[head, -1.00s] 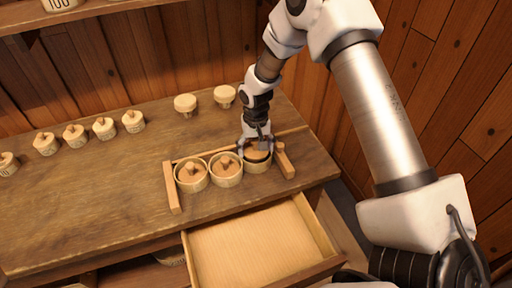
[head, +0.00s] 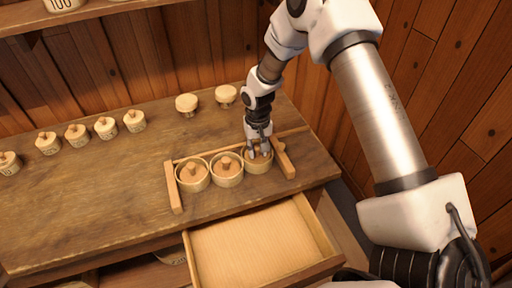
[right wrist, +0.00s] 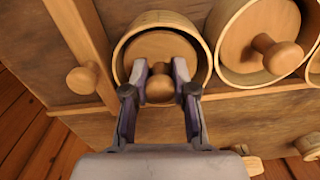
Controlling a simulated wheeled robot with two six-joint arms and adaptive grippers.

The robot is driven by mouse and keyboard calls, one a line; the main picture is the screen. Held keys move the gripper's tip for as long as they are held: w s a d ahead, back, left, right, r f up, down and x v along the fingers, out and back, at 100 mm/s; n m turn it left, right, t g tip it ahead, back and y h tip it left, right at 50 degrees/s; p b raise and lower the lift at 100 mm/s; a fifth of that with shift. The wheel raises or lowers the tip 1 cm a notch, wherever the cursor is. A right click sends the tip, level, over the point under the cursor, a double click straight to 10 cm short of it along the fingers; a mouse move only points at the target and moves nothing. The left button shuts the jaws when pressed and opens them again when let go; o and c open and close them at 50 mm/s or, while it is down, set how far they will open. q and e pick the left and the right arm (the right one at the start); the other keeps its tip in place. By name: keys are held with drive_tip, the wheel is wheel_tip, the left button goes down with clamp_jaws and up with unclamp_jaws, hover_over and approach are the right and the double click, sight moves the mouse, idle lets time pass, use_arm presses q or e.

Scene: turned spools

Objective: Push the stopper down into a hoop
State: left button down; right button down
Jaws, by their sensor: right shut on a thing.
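My right gripper (head: 259,150) is at the rightmost of three round pale wooden hoops (head: 258,166) in a row. In the right wrist view its fingers (right wrist: 160,84) are shut on the knob of a wooden stopper (right wrist: 158,50). The stopper's disc lies inside the hoop's rim (right wrist: 123,50), with a thin gap visible around part of it. How deep it sits is hard to tell. The middle hoop (head: 228,181) and left hoop (head: 193,186) each hold a knobbed stopper. My left gripper is not in view.
A wooden rack (head: 173,188) frames the hoops on the bench (head: 100,190). An open, empty drawer (head: 255,245) juts out in front. Several small labelled knobbed pieces (head: 77,135) stand at the left, and two pale knobs (head: 187,104) stand behind. The bench's left front is clear.

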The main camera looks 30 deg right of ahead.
drive_tip(key=shift+w+d, duration=0.1)
drive_tip(key=shift+r, duration=0.2)
drive_tip(key=c, duration=0.8)
unclamp_jaws()
drive_tip(key=shift+w, duration=0.1)
drive_tip(key=shift+c, duration=0.2)
drive_tip(key=shift+o, duration=0.3)
drive_tip(key=o, duration=0.3)
drive_tip(key=shift+r, duration=0.1)
drive_tip(key=shift+r+p, duration=0.7)
drive_tip(key=shift+p, duration=0.2)
